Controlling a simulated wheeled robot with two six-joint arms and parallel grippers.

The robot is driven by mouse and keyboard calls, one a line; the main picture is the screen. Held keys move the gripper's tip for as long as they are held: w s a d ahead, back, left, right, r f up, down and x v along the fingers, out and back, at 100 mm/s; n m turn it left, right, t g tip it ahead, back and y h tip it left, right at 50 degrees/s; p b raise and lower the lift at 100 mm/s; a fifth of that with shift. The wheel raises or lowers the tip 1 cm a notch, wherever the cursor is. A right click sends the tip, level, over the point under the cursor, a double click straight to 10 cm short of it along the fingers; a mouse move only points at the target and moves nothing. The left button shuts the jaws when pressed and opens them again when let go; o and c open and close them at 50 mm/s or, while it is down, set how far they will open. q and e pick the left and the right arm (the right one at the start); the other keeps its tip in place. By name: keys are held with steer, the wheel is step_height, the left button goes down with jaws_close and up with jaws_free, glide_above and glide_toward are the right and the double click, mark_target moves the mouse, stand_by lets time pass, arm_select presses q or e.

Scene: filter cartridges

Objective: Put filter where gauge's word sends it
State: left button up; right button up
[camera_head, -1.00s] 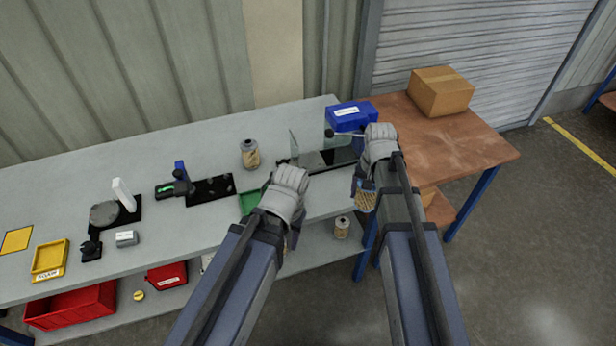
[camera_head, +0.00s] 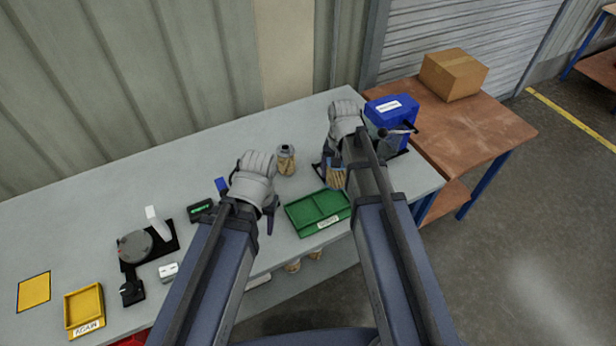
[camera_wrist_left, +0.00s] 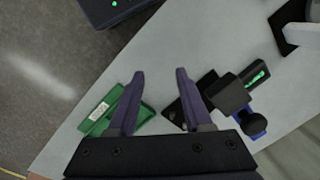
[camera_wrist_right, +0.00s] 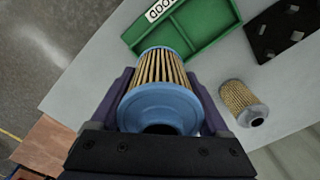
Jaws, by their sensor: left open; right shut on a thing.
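My right gripper (camera_wrist_right: 160,100) is shut on a pleated tan filter (camera_wrist_right: 158,70) with a blue end cap. In the head view this filter (camera_head: 337,176) hangs just behind a green two-part tray (camera_head: 318,211) with a white label. My left gripper (camera_wrist_left: 157,100) is open and empty over the table, left of the green tray. The gauge (camera_head: 201,211) is a dark device with a lit green display; it also shows in the left wrist view (camera_wrist_left: 248,84). Its word is too small to read. A second tan filter (camera_head: 287,161) with a grey cap stands behind the tray.
A yellow tray (camera_head: 84,306) labelled AGAIN, a yellow square (camera_head: 34,291) and a round grey fixture (camera_head: 135,246) are at left. A cardboard box (camera_head: 453,74) sits on the brown table.

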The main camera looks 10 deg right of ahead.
mark_target(335, 182)
step_height(335, 182, down, 4)
steer(key=m+b, duration=0.4)
steer(key=shift+w+a+f, duration=0.15)
arm_select(q)
steer(key=f, duration=0.1)
steer(key=f+b, duration=0.1)
steer(key=f, duration=0.3)
steer(key=shift+w+a+f, duration=0.15)
steer(key=shift+a, duration=0.15)
arm_select(e)
steer(key=shift+a+f+m, duration=0.1)
steer(key=shift+f+m, duration=0.4)
steer(key=shift+m, duration=0.3)
arm_select(q)
steer(key=shift+f+b, duration=1.75)
steer(key=shift+b, duration=0.15)
arm_select(e)
steer(key=shift+f, duration=1.75)
arm_select(q)
steer(key=shift+f+b, duration=0.55)
arm_select(e)
steer(key=shift+f, duration=0.55)
steer(key=o, duration=1.3)
